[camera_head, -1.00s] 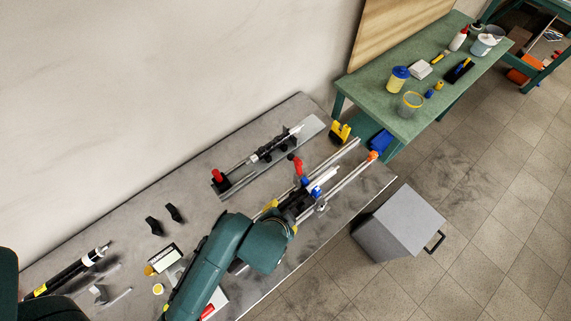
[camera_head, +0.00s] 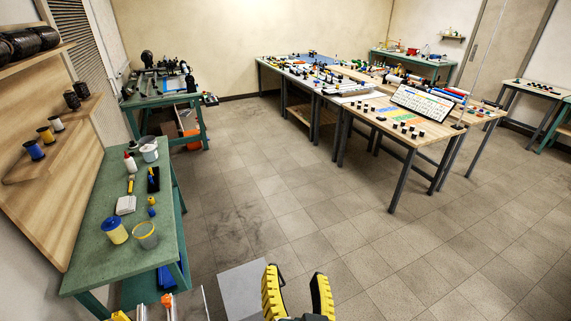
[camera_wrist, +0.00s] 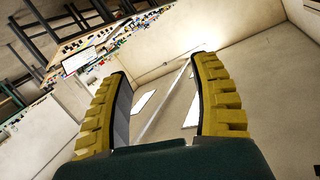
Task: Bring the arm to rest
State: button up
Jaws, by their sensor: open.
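My gripper (camera_head: 297,296) shows at the bottom middle of the head view, its two yellow ribbed fingers pointing up and spread apart. In the wrist view the gripper (camera_wrist: 155,85) is open, with nothing between its fingers. Beyond the fingers, the wrist view shows the room tilted, with pale walls and a cluttered table. The gripper is in free air and touches nothing that I can see. The rest of my arm is out of the head view.
A green bench (camera_head: 140,190) with a blue-lidded tub (camera_head: 115,231) and a clear cup (camera_head: 145,236) stands at left. A grey box (camera_head: 241,290) is beside my gripper. Long work tables (camera_head: 420,140) stand at back right. The tiled floor (camera_head: 300,200) between is clear.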

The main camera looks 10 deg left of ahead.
jog(key=d+r+t+h, duration=0.35)
jog(key=d+r, duration=0.45)
jog(key=r, duration=0.3)
jog(key=s+r+t+p, duration=0.2)
jog(key=r+p, duration=0.6)
jog(key=r, duration=0.3)
jog(key=s+d+r+n+t+p, duration=0.1)
jog(key=s+r+p, duration=0.1)
jog(key=r+p, duration=0.6)
notch_tip(320, 180, up, 4)
jog(key=shift+s+r+t, duration=0.2)
jog(key=shift+t, duration=0.15)
